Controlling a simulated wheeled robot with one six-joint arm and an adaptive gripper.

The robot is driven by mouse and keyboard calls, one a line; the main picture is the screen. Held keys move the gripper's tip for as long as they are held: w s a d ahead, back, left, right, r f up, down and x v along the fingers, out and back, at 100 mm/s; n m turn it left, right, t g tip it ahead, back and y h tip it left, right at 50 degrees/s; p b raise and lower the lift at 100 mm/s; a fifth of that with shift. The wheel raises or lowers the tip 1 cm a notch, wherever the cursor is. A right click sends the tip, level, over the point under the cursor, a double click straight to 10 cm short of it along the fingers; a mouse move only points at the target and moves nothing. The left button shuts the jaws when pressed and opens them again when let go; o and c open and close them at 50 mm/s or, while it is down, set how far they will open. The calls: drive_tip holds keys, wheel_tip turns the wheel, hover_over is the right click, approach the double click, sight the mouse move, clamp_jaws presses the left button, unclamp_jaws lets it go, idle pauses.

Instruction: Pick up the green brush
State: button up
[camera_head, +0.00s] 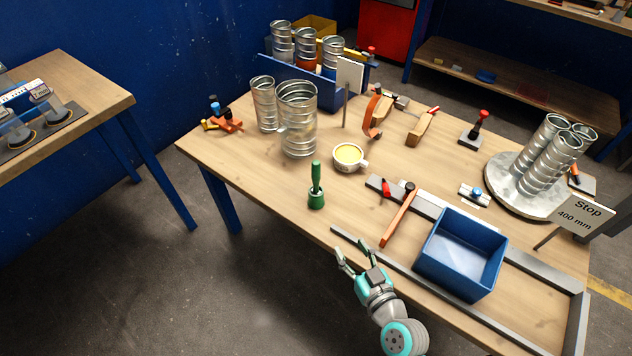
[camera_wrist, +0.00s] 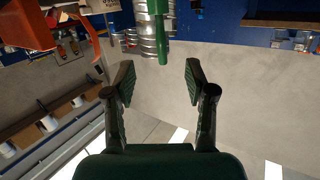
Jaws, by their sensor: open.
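The green brush (camera_head: 316,180) stands upright on the wooden workbench (camera_head: 270,185), near its front edge, with its handle up and its wider green base down. My gripper (camera_head: 353,250) is open and empty, in front of the bench edge, below and to the right of the brush in the head view. It is apart from the brush. In the wrist view my open fingers (camera_wrist: 158,76) have nothing between them. A green upright shape (camera_wrist: 163,35), which looks like the brush handle, shows beyond the fingertips at the top, partly cut off.
A yellow-filled cup (camera_head: 348,156) and spiral ducts (camera_head: 298,120) stand behind the brush. An orange-handled tool (camera_head: 398,215) and a blue bin (camera_head: 461,253) lie to its right. A metal rail (camera_head: 400,266) runs along the front.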

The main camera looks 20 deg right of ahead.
sight(319, 167)
drive_tip(key=w+r+n+y, duration=0.1)
drive_tip(key=w+r, duration=0.1)
drive_tip(key=w, duration=0.3)
drive_tip(key=w+r+y, duration=0.1)
drive_tip(key=w+r, duration=0.2)
drive_tip(key=w, duration=0.3)
drive_tip(key=w+r+n+t+y, duration=0.1)
drive_tip(key=w+r, duration=0.1)
drive_tip(key=w, duration=0.4)
drive_tip(key=shift+w+a+r+n, duration=0.1)
drive_tip(key=shift+w+r+n, duration=0.1)
drive_tip(key=shift+w+n, duration=0.1)
drive_tip(key=shift+x, duration=3.1)
drive_tip(key=shift+f, duration=0.1)
drive_tip(key=shift+c, duration=0.2)
clamp_jaws()
